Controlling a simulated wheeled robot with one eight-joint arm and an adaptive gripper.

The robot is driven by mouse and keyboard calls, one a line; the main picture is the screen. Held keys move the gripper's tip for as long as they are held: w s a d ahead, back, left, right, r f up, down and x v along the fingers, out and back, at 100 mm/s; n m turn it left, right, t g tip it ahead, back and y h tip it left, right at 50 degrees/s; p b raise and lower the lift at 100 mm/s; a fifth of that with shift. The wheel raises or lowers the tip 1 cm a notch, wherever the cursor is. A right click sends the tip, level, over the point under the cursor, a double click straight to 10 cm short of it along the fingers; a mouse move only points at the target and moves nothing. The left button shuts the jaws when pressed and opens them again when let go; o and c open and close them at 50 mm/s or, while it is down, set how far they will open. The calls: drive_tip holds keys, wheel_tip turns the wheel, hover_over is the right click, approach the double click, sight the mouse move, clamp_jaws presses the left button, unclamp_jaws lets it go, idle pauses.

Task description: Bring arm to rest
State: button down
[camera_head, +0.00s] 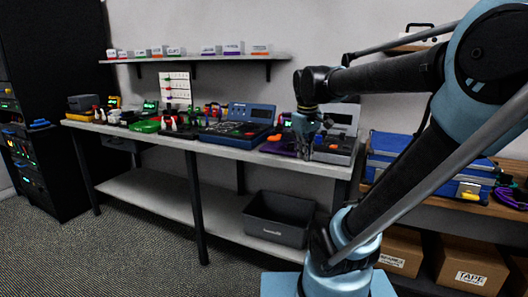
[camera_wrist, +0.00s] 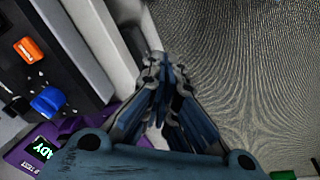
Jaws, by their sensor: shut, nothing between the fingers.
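My gripper (camera_head: 306,128) is at the end of my raised arm, at the right end of the workbench (camera_head: 150,131) in the head view. It points down near the bench's front edge. In the wrist view my gripper (camera_wrist: 162,62) has its fingers together, with nothing seen between them. A purple device (camera_head: 283,147) lies on the bench beside my gripper. In the wrist view the purple device (camera_wrist: 52,135), with a small lit screen, shows at lower left, partly hidden by my gripper body.
A blue case (camera_head: 248,115) and several tools stand along the bench. A grey bin (camera_head: 280,218) is on the lower shelf. A blue toolbox (camera_head: 425,165) is on the right table. A wall shelf (camera_head: 200,59) holds small labelled boxes. The carpet (camera_wrist: 255,70) in front is clear.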

drive_tip(key=s+d+f+m, duration=0.2)
drive_tip(key=s+f+m, duration=0.1)
drive_tip(key=s+f, duration=0.4)
drive_tip(key=s+d+f+m, duration=0.3)
drive_tip(key=s+f, duration=0.4)
drive_tip(key=f, duration=0.2)
drive_tip(key=shift+f, duration=0.35)
